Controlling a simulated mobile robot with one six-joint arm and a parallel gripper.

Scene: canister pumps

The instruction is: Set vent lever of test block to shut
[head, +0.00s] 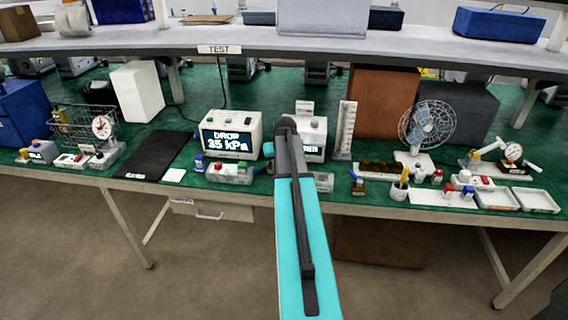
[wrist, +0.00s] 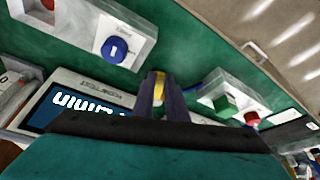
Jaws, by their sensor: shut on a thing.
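In the wrist view my gripper (wrist: 160,92) is shut on a narrow yellow piece (wrist: 158,86), seen edge-on between the dark fingers. I cannot tell from its shape whether it is the vent lever. A pale block with a green and a red part (wrist: 232,100) lies just right of the fingers. It appears to be the clear block left of my arm in the head view (head: 229,174). Another pale block with a round blue knob (wrist: 116,49) is at the upper left. In the head view my arm hides the fingertips and what they hold.
A meter with an upside-down lit display (wrist: 75,108) is close by in the wrist view. A pressure box reading DROP 35 kPa (head: 231,134) stands left of my arm. A dark mat (head: 157,154) lies farther left, and a fan (head: 427,125) stands to the right.

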